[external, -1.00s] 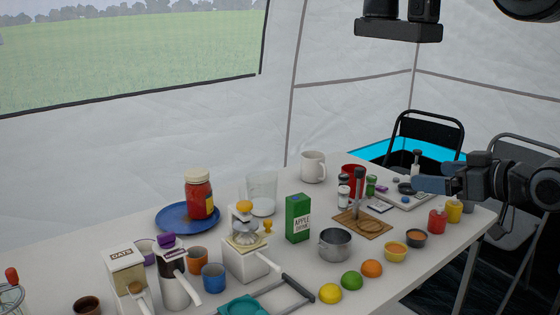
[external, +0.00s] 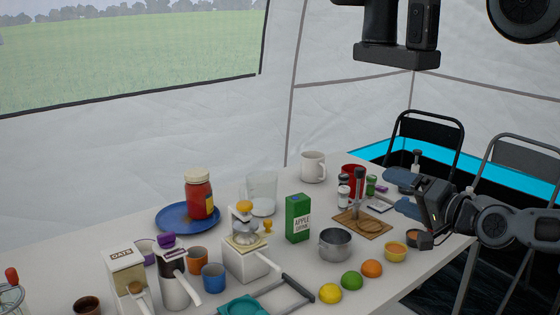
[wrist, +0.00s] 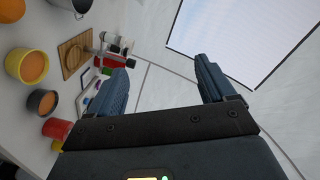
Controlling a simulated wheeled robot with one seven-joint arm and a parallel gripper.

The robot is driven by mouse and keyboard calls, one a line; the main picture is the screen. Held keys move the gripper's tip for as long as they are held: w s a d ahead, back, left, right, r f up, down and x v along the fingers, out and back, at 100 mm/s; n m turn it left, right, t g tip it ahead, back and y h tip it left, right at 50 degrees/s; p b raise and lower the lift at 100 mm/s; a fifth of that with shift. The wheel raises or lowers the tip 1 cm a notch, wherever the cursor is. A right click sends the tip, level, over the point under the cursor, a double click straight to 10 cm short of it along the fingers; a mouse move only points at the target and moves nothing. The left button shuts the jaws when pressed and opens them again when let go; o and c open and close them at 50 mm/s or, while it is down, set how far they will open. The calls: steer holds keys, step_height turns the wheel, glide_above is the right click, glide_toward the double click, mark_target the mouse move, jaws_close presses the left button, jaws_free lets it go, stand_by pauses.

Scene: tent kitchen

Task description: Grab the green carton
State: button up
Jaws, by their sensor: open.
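The green carton (external: 298,218), with a white "APPLE" label, stands upright on the table in the external view. It is between the white juicer (external: 246,257) and the metal pot (external: 335,244). My gripper (external: 394,190) is over the right end of the table, well to the right of the carton and apart from it. In the wrist view my gripper (wrist: 160,85) has its two blue-grey fingers spread wide with nothing between them. The carton is not visible in the wrist view.
A wooden board (external: 362,223) with an upright tool, a yellow bowl (external: 396,252) and several small jars lie between my gripper and the carton. A glass jar (external: 262,192) stands behind the carton. A lime (external: 351,281), lemon (external: 330,293) and orange (external: 372,268) sit near the front edge.

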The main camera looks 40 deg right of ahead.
steer(key=w+a+f+m+t+h+b, duration=0.1)
steer(key=w+a+f+m+b, duration=0.2)
steer(key=m, duration=0.4)
steer(key=w+f+m, duration=0.3)
steer(key=w+m, duration=0.2)
steer(key=m, duration=0.2)
steer(key=m+b, duration=0.2)
steer(key=m, duration=0.8)
glide_toward(294, 199)
steer(key=shift+s+d+f+h, duration=0.2)
steer(key=shift+d+f+h, duration=0.1)
steer(key=shift+d+f, duration=0.3)
steer(key=shift+w+a+m, duration=0.1)
steer(key=shift+w+m, duration=0.2)
steer(key=w, duration=0.2)
steer(key=w+p, duration=0.1)
steer(key=w, duration=0.1)
steer(key=w+p, duration=0.1)
steer(key=w, duration=0.1)
steer(key=shift+d, duration=0.3)
steer(key=shift+w+d+f+p, duration=0.1)
steer(key=shift+w+p, duration=0.2)
steer(key=shift+w, duration=0.65)
steer(key=shift+w+d+r+p, duration=0.1)
steer(key=shift+w+p, duration=0.15)
steer(key=shift+w, duration=0.75)
steer(key=shift+w+d+f+p, duration=0.15)
steer(key=shift+w+p, duration=0.15)
steer(key=shift+w, duration=0.65)
steer(key=c, duration=1.2)
